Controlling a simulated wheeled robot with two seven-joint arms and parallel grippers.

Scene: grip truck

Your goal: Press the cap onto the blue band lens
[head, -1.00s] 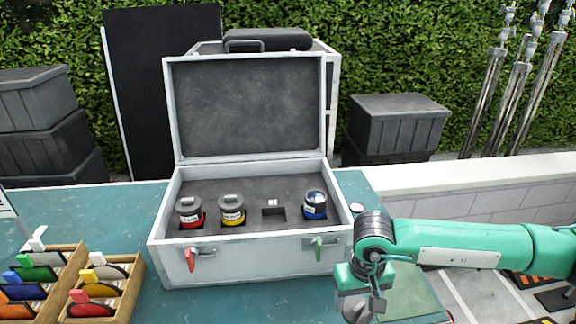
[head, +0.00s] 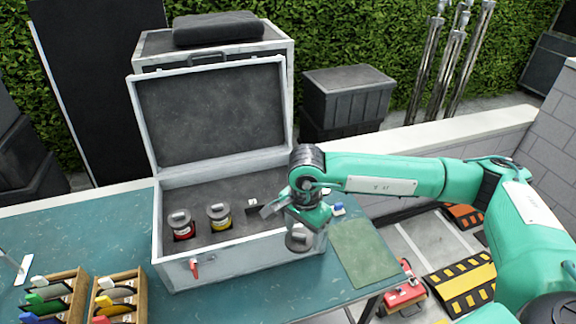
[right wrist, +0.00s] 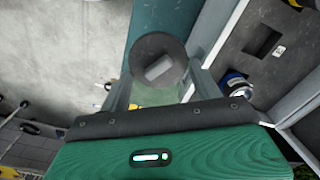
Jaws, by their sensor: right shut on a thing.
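My right gripper (head: 296,222) is shut on a round grey cap (head: 299,240) with a pale tab. They are at the right front edge of the open case (head: 225,264), above the table. In the right wrist view the cap (right wrist: 158,62) sits between the two fingers. The blue band lens (right wrist: 236,84) stands in the case, to the right of the cap in that view and apart from it. In the head view my gripper and arm hide this lens. My left gripper is not in view.
A red band lens (head: 181,226) and a yellow band lens (head: 219,216), both capped, stand in the case. Its raised lid (head: 212,112) is behind. Wooden racks (head: 120,300) stand at the left. A green mat (head: 362,252) lies at the right, near the table's edge.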

